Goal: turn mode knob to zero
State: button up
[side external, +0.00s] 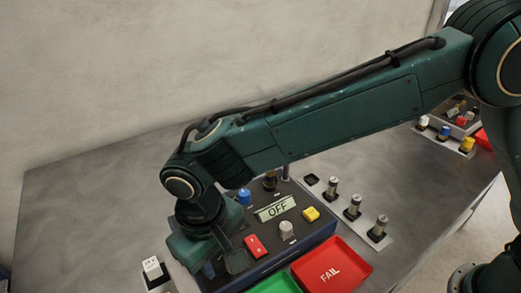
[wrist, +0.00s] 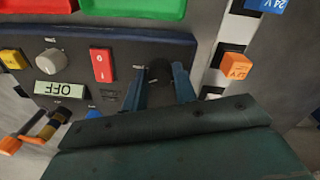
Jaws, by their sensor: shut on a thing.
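The control panel (side external: 325,232) is dark with a blue edge and lies on the grey table. In the wrist view, a dark round knob (wrist: 160,70) is on the panel beside a red rocker switch (wrist: 102,65). It appears to be the mode knob; its labels are too small to read. My gripper (wrist: 160,88) is shut on this knob, one finger on each side. In the side view, my gripper (side external: 222,268) is low over the panel's left end and hides the knob. A grey knob (side external: 286,229) and a display reading OFF (side external: 277,208) are to its right.
A red FAIL tray (side external: 330,266) and a green tray (side external: 276,284) lie in front of the panel. Several metal cylinders (side external: 352,207) stand in a rack to the right. In the wrist view, an orange block (wrist: 236,65) is close to my gripper's right. The table's far left is clear.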

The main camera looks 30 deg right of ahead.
jog(key=m, duration=0.5)
jog(key=shift+a, duration=0.1)
dwell(0.4)
jog(key=o, duration=1)
jog(key=shift+r, duration=0.1)
jog(key=r, duration=0.9)
jog(key=a+r, duration=0.1)
jog(key=r, duration=0.3)
jog(key=shift+w+r, duration=0.1)
jog(key=shift+r, duration=0.25)
jog(key=shift+d, duration=0.15)
